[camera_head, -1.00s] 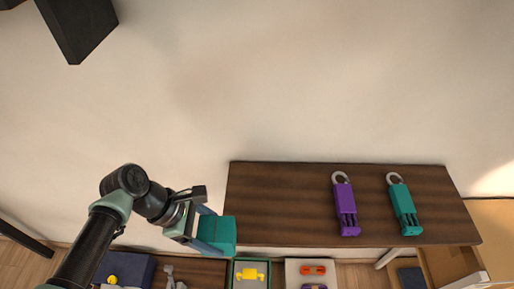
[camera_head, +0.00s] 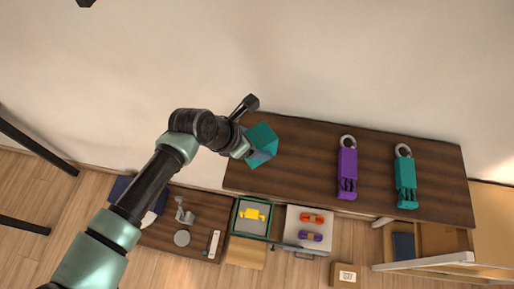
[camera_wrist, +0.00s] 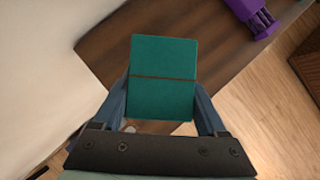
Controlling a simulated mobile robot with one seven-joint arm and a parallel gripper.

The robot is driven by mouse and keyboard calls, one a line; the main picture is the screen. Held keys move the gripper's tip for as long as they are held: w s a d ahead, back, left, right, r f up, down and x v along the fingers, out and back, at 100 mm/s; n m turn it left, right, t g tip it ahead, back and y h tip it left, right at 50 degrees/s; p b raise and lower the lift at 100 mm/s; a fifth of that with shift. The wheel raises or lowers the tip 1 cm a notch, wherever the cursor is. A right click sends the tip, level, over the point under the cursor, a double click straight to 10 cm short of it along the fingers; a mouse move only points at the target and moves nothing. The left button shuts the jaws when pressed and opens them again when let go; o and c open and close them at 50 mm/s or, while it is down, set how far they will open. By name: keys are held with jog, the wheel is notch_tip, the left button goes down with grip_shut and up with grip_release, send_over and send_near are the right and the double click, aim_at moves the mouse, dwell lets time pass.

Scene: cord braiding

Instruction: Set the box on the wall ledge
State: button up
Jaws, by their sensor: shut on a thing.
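A teal box (camera_head: 262,141) is held in my gripper (camera_head: 258,153) over the left end of the dark wooden wall ledge (camera_head: 300,160). In the wrist view the box (camera_wrist: 163,80) sits between the two blue-grey fingers of my gripper (camera_wrist: 163,100), which are shut on its sides. The ledge (camera_wrist: 110,52) shows behind and beyond the box there. I cannot tell whether the box touches the ledge or hangs above it.
The ledge between box and purple object is clear. Below are a green-rimmed tray (camera_head: 236,217), a white tray (camera_head: 292,230) and an open drawer (camera_head: 440,238).

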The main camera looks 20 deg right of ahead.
jog(key=shift+f+p, duration=0.45)
jog(key=shift+f, duration=1.8)
jog(key=o, duration=1.5)
jog(key=shift+f, duration=0.1)
jog(key=shift+b+v, duration=2.15)
jog(key=shift+v, duration=4)
